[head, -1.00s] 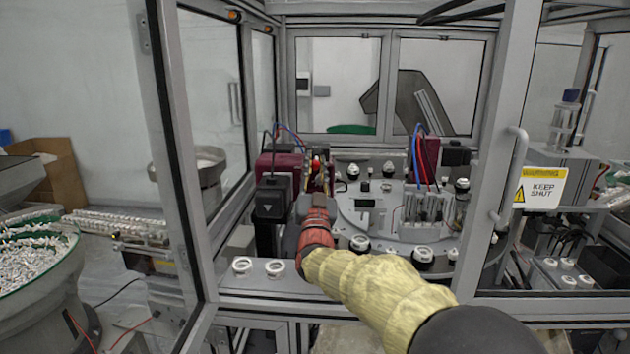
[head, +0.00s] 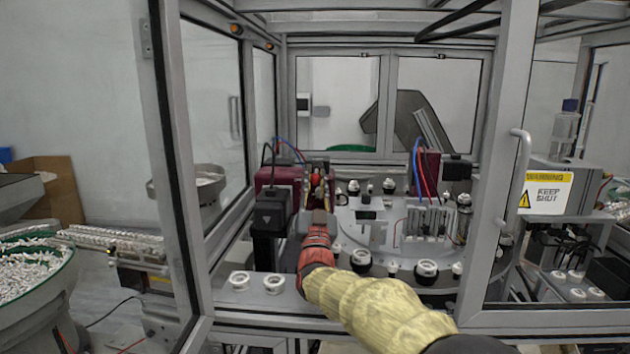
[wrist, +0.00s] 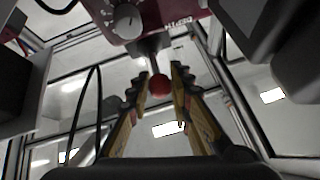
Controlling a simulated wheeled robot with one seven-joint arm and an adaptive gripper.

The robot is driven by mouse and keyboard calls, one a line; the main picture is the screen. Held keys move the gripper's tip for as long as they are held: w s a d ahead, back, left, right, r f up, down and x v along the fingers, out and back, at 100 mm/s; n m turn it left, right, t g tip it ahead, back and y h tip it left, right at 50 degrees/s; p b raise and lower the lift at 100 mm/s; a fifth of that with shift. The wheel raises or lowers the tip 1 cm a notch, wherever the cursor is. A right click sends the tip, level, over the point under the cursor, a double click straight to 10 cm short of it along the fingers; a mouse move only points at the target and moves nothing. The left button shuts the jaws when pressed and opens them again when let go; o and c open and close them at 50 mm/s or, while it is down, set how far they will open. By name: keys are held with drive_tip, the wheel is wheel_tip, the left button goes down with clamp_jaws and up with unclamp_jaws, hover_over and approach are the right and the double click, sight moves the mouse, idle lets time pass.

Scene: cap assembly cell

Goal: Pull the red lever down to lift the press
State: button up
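The red lever ends in a round red knob (wrist: 159,85) on a short metal rod, below a dark red press head (wrist: 150,12) with a white dial. In the wrist view the knob sits between the two yellow-and-black fingers of my gripper (wrist: 159,92). The fingers are apart, with a narrow gap showing on each side of the knob. In the head view my gripper (head: 317,188) reaches into the cell in front of the dark red press unit (head: 279,178). My gripper and arm partly hide the press there, and the knob is hard to make out.
A round indexing table (head: 385,238) with several white caps lies to the right of my gripper. A black box (head: 271,212) stands close on its left. The front frame post (head: 183,160) and the door with a warning sign (head: 545,193) flank the opening.

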drive_tip(key=o, duration=0.4)
drive_tip(key=shift+s+f, duration=0.15)
drive_tip(key=shift+s, duration=0.05)
drive_tip(key=s, duration=0.4)
drive_tip(key=s+f, duration=0.1)
drive_tip(key=s, duration=0.4)
drive_tip(key=s+d, duration=0.1)
drive_tip(key=s, duration=0.4)
drive_tip(key=shift+f, duration=0.2)
drive_tip(key=shift+c, duration=0.6)
